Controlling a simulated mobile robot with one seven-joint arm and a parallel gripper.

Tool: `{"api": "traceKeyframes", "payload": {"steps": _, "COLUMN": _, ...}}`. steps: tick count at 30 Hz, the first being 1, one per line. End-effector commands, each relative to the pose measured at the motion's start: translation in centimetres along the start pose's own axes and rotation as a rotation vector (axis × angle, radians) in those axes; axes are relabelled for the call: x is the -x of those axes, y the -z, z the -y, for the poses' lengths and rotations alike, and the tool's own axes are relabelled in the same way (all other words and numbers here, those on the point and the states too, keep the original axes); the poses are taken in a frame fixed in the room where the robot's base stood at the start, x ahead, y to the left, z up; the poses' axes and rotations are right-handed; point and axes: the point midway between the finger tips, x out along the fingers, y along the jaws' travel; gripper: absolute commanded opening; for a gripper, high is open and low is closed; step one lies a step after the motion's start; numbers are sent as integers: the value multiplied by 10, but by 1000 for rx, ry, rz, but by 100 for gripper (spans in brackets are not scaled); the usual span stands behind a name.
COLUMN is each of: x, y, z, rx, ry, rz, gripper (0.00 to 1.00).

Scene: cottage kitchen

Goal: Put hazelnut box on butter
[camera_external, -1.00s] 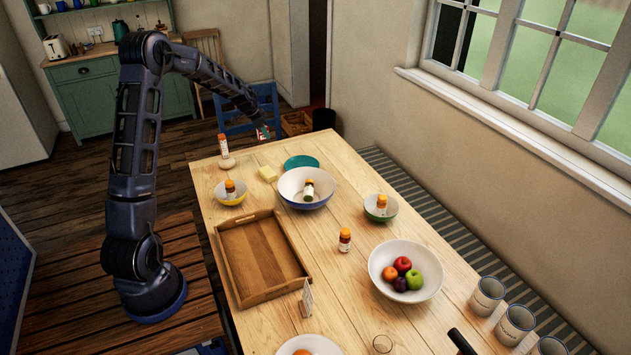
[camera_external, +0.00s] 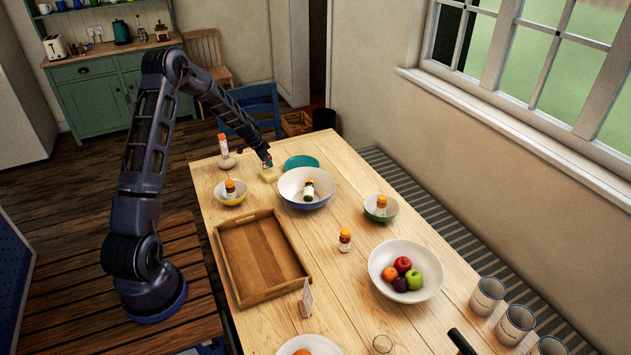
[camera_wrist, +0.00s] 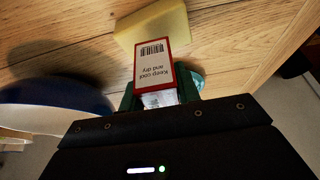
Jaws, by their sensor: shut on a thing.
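The hazelnut box (camera_wrist: 152,62) is a small red-edged box with a white label reading "Keep cool and dry" and a barcode. My gripper (camera_wrist: 160,92) is shut on it. In the external view my gripper (camera_external: 267,163) is low over the far end of the table, at the butter. The butter (camera_external: 269,175) is a pale yellow block on the table; it also shows in the wrist view (camera_wrist: 155,24), just beyond the box's end. The box looks close to the butter, but I cannot tell whether they touch.
A large white-and-blue bowl (camera_external: 305,188) holding a bottle stands close to the right of the butter. A teal plate (camera_external: 301,162) lies behind it. A yellow bowl (camera_external: 230,193) and an orange-capped bottle (camera_external: 224,146) are to the left. A wooden tray (camera_external: 262,259) lies nearer.

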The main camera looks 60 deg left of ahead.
Motion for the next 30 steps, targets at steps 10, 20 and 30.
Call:
{"api": "traceKeyframes", "payload": {"steps": 10, "x": -25, "y": -10, "z": 0, "rx": -1, "ry": 1, "rz": 0, "gripper": 9}}
{"api": "traceKeyframes", "payload": {"steps": 20, "x": -27, "y": -11, "z": 0, "rx": 0, "ry": 1, "rz": 0, "gripper": 46}}
{"api": "traceKeyframes", "payload": {"steps": 30, "x": -27, "y": -11, "z": 0, "rx": -1, "ry": 0, "rz": 0, "gripper": 54}}
